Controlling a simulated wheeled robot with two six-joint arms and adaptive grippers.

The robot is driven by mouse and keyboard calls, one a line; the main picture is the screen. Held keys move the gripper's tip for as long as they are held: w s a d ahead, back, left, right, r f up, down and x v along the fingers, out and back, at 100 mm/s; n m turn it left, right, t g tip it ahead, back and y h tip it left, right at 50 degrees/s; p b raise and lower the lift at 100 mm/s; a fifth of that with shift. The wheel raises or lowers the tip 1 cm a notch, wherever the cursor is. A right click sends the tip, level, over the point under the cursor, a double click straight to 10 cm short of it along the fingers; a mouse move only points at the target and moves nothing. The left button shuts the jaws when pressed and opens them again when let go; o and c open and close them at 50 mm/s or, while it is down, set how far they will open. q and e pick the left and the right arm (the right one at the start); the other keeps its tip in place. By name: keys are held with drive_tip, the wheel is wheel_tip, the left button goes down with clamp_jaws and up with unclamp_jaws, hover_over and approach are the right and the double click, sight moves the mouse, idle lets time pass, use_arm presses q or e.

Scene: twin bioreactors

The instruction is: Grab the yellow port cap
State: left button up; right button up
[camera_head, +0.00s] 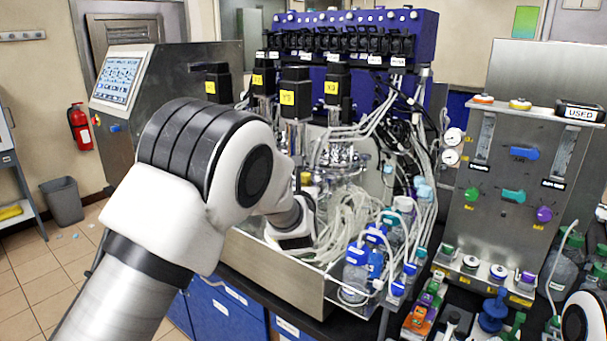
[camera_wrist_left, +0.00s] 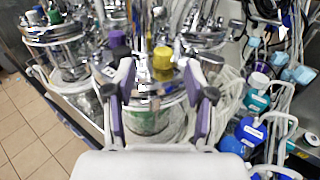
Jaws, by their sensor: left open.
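The yellow port cap (camera_wrist_left: 162,58) stands on top of a metal and glass bioreactor vessel (camera_wrist_left: 150,118) in the left wrist view. A small yellow cap also shows just beyond my left wrist in the head view (camera_head: 305,179). My left gripper (camera_wrist_left: 158,72) is open, with one finger on each side of the yellow cap in the picture. I see no contact with the cap, and the depth between them is hard to tell. In the head view my own arm hides most of the left gripper.
Black motors (camera_head: 296,92) stand over the vessels, and pale tubing (camera_head: 345,215) crowds the right. Blue-capped bottles (camera_head: 355,270) stand in front of it. A steel panel (camera_head: 500,190) stands further right.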

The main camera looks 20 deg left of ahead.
sight(305, 176)
use_arm(q)
drive_tip(key=x, duration=0.1)
drive_tip(key=p+x, duration=0.1)
drive_tip(key=x, duration=0.1)
drive_tip(key=p+x, duration=0.1)
drive_tip(key=x, duration=0.1)
drive_tip(key=shift+d+r, duration=0.2)
drive_tip(key=shift+d, duration=0.1)
drive_tip(key=shift+w+a+f, duration=0.15)
drive_tip(key=shift+w+f, duration=0.05)
drive_tip(key=c, duration=0.3)
drive_tip(key=shift+s+r, duration=0.1)
drive_tip(key=c, duration=0.7)
drive_tip(key=shift+o, duration=0.2)
